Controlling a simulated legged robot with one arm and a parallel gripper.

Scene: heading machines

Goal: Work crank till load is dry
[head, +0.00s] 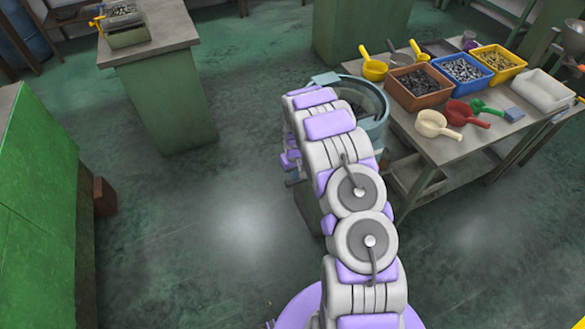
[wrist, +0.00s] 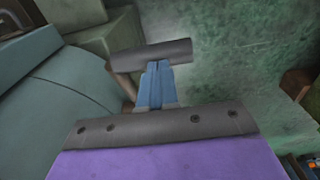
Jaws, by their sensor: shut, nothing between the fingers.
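A round teal tub (head: 378,128) holding a dark load stands behind my arm in the head view. Its curved wall fills the left of the wrist view (wrist: 62,112). What looks like the crank, a blue bar (wrist: 155,86) with a dark grey cylindrical grip (wrist: 150,55) across its end, shows just ahead of my gripper (wrist: 162,122). My gripper is shut and empty, its dark edge overlapping the bar's near end; I cannot tell if they touch. In the head view my arm hides most of the crank side. Whether the load is wet cannot be seen.
A table (head: 440,148) at the right carries an orange bin (head: 415,88), a blue bin (head: 462,72), a yellow bin (head: 498,62) and several scoops. A green bench (head: 165,90) stands at upper left and a green cabinet (head: 40,200) at far left. The floor (head: 220,215) between is clear.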

